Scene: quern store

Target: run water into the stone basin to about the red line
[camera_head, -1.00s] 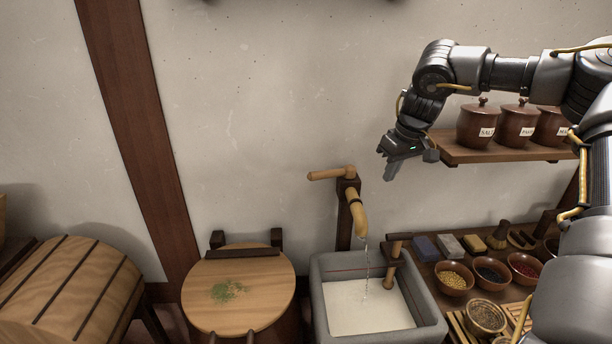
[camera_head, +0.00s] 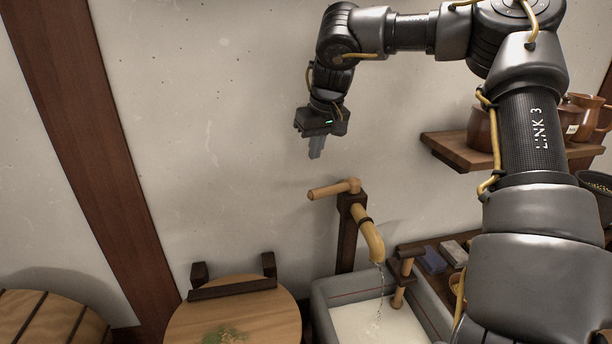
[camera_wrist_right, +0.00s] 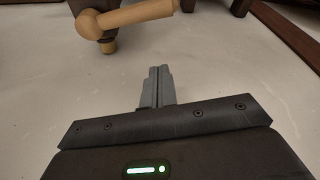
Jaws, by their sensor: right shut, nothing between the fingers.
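The grey stone basin (camera_head: 321,317) stands at the bottom of the head view, its front cut off. A thin red line (camera_head: 352,295) runs along its inner back wall. The pale water (camera_head: 375,325) lies a little below that line. The wooden tap's spout (camera_head: 371,243) curves over the basin, and a thin stream (camera_head: 380,285) falls from it. The tap's wooden lever (camera_head: 333,190) points left; it also shows in the right wrist view (camera_wrist_right: 135,14). My right gripper (camera_head: 317,152) is shut and empty above the lever, apart from it. My left gripper is out of view.
An upright wooden piece (camera_head: 399,285) stands at the basin's right rim. A round wooden lid (camera_head: 240,312) with green herbs is to the left. A wall shelf (camera_head: 462,153) with brown jars is at the right, partly behind my arm. The wall beside the gripper is bare.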

